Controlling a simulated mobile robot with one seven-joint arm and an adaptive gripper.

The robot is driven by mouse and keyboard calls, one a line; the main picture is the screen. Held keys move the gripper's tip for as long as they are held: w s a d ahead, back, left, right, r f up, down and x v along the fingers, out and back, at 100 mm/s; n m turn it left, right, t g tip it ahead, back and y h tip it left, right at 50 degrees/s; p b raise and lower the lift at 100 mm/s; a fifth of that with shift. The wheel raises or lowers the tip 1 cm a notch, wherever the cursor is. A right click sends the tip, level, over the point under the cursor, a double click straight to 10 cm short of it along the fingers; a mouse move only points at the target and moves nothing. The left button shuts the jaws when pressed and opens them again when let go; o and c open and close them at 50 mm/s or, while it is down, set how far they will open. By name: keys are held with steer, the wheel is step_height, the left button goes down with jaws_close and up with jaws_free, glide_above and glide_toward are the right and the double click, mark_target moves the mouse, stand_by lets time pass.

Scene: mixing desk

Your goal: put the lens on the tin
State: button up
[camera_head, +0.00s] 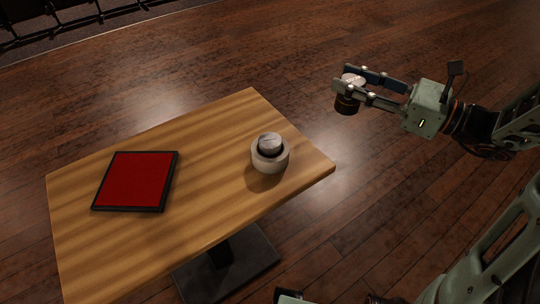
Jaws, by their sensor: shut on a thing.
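My gripper (344,79) is in the air beyond the right end of the table, shut on a dark, short cylinder with a pale top, which looks like the lens (346,104). The lens hangs roughly upright below the fingers, apart from the table. A small round silvery thing, which looks like the tin (269,142), sits in a pale round bowl or cup (271,165) near the table's right corner. The tin's lower part is hidden by the bowl's rim. The gripper is up and to the right of it in the picture.
The wooden table (209,150) has a red square panel with a black frame (138,181) lying flat at its left. The wood between the panel and the bowl is clear. Open floor lies around the table.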

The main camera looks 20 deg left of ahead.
steer(key=s+a+n+g+b, duration=0.1)
steer(key=s+a+g+b, duration=0.1)
steer(key=s+a+b, duration=0.15)
steer(key=b, duration=0.7)
glide_above(269, 139)
steer(key=shift+f, duration=6.75)
steer(key=shift+f, duration=0.15)
steer(key=o, duration=1.4)
steer(key=shift+o, duration=0.2)
